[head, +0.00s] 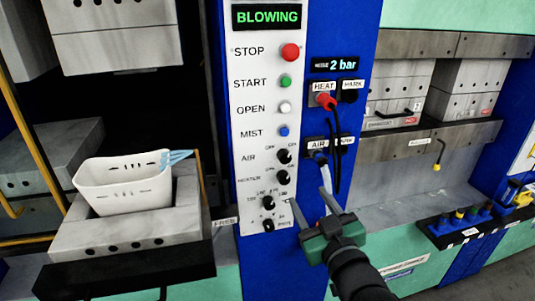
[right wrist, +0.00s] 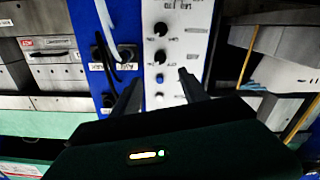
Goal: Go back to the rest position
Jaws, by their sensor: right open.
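My right gripper (head: 309,197) is in the head view, low in front of the control panel (head: 240,170). Its two fingers are apart with nothing between them. In the right wrist view the open fingers (right wrist: 160,76) point at the panel's knobs and buttons, and I cannot tell whether they touch anything. In the head view the fingertips are to the right of the lowest black knobs (head: 268,203). My left gripper is not in view.
The panel's display (head: 266,16) reads BLOWING, and a small display (head: 334,65) reads 2 bar. A white basket-like part (head: 125,190) sits on the grey mould (head: 90,238) at left. Another press stands at right.

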